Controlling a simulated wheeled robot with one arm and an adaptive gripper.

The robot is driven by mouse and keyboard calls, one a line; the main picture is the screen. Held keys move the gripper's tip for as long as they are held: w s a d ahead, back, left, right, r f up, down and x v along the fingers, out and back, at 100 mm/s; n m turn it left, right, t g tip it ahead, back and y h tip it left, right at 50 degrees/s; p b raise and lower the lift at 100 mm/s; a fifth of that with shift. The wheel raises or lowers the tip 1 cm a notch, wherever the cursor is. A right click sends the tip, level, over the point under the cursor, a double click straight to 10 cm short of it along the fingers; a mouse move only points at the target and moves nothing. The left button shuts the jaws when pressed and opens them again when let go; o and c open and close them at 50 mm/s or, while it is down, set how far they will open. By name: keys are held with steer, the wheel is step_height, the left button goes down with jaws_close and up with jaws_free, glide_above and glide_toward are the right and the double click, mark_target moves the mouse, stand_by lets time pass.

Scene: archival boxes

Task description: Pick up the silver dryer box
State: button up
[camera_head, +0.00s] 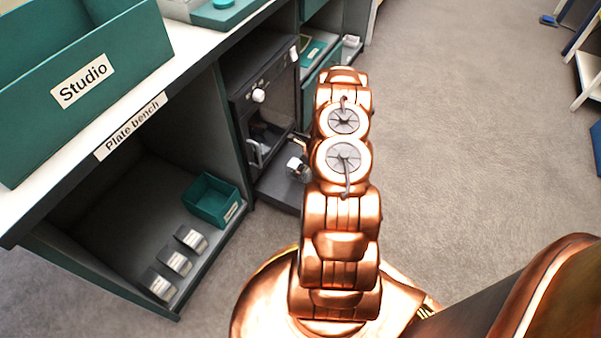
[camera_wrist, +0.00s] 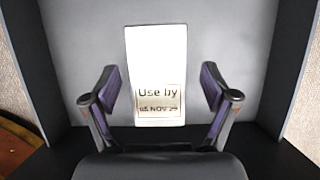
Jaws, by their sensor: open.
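A pale silver box (camera_wrist: 155,60) with a "Use by 05 NOV 29" label stands in the middle of the wrist view. It rests on a grey surface with dark raised edges. My gripper (camera_wrist: 160,92) is open, one finger on each side of the box, with a gap between each finger and its sides. In the head view a small silver box (camera_head: 297,168) shows beside my copper arm, on the dark lowered panel (camera_head: 279,190) in front of the dryer (camera_head: 262,90). My arm hides most of the gripper there.
The plate bench (camera_head: 190,65) stands at left with a green Studio box (camera_head: 85,85) on top. Its lower shelf holds a green bin (camera_head: 213,200) and several small labelled boxes (camera_head: 174,262). Open carpet (camera_head: 470,130) lies to the right.

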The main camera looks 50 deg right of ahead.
steer(key=shift+b+x, duration=0.35)
steer(key=shift+x, duration=1.25)
steer(key=shift+s+a+f, duration=0.1)
steer(key=shift+f, duration=0.15)
steer(key=c, duration=1.5)
